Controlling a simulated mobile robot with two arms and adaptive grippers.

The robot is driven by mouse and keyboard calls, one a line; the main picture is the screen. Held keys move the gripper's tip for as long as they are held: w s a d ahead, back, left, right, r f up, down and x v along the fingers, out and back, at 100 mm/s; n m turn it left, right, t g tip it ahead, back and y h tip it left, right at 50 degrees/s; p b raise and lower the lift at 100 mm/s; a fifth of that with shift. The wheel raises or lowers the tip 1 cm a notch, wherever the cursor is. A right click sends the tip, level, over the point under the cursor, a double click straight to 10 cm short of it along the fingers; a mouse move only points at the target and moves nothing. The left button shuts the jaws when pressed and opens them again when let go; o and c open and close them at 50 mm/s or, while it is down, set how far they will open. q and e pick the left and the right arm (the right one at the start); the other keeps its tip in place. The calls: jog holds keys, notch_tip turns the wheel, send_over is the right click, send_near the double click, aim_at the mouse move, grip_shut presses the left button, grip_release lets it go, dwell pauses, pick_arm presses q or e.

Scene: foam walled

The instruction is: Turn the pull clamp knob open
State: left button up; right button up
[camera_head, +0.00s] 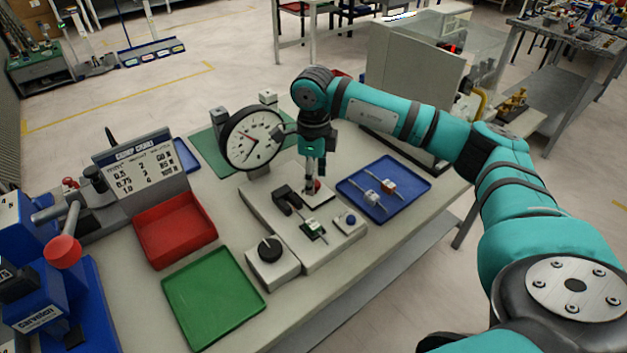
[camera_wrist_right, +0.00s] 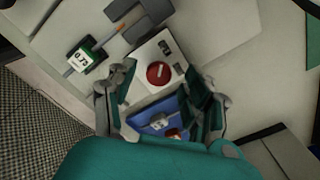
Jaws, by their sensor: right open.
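A red round knob (camera_head: 317,185) sits on a pale block of the pull-test fixture (camera_head: 262,205), beneath my right gripper. In the right wrist view the red knob (camera_wrist_right: 159,73) shows whole, with a pale line across its top. My right gripper (camera_head: 314,176) points down over it. In the wrist view its fingers (camera_wrist_right: 163,96) are spread, one to each side below the knob, with nothing held. I cannot tell whether they touch it. A terminal with a green 0.75 label (camera_wrist_right: 84,54) lies beside a black clamp (camera_wrist_right: 142,18). My left gripper is not in view.
A round dial gauge (camera_head: 251,138) stands left of the gripper. A black knob (camera_head: 268,249) and a blue button (camera_head: 350,219) are in front. A blue tray (camera_head: 410,187) with connectors is at right; red (camera_head: 176,229) and green (camera_head: 212,298) trays are left.

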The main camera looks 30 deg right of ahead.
notch_tip(320, 180, up, 10)
dwell(0.3)
dwell(0.5)
